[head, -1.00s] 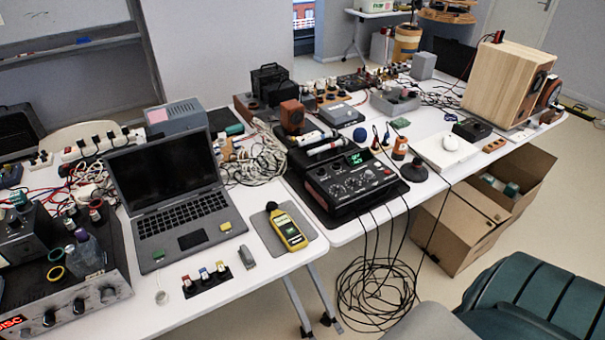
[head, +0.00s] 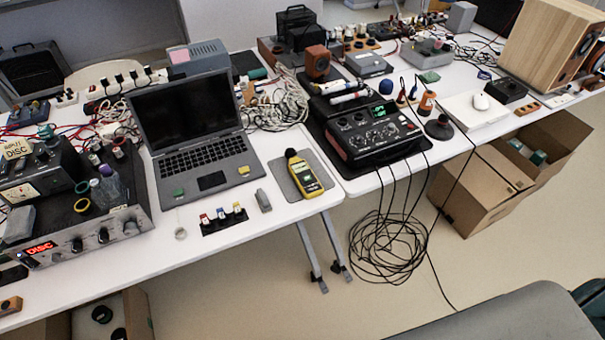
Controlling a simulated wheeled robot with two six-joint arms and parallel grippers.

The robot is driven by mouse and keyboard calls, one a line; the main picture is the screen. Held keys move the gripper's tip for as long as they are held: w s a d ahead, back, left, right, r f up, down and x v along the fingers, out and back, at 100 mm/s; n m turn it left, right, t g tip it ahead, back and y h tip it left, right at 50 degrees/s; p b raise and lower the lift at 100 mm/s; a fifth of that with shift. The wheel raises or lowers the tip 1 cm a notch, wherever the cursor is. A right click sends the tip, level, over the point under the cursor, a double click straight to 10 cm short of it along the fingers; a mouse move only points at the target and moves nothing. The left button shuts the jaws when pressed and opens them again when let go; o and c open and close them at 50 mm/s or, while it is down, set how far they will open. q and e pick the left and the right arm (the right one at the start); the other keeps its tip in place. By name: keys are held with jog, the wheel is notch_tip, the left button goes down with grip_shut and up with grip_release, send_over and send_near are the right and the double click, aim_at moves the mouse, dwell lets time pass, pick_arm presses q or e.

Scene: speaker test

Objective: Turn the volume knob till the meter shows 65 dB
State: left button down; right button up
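The yellow sound meter (head: 306,178) with a black tip lies on a grey mat (head: 322,172) near the front edge of the white tables, right of the laptop. Its reading is too small to make out. A silver-fronted amplifier (head: 52,258) with a red "DISC" display stands at the left; several dark knobs, one here (head: 103,235), line its front. A black device (head: 365,133) with a green display and several knobs sits right of the meter. I cannot tell which knob is the volume knob. Neither of my grippers is in view.
An open laptop (head: 210,160) stands between amplifier and meter. A small strip (head: 224,219) with coloured pieces lies in front of it. A wooden speaker (head: 550,42) stands far right. Cables (head: 390,245) hang to the floor in a coil. Cardboard boxes (head: 480,190) stand under the right table.

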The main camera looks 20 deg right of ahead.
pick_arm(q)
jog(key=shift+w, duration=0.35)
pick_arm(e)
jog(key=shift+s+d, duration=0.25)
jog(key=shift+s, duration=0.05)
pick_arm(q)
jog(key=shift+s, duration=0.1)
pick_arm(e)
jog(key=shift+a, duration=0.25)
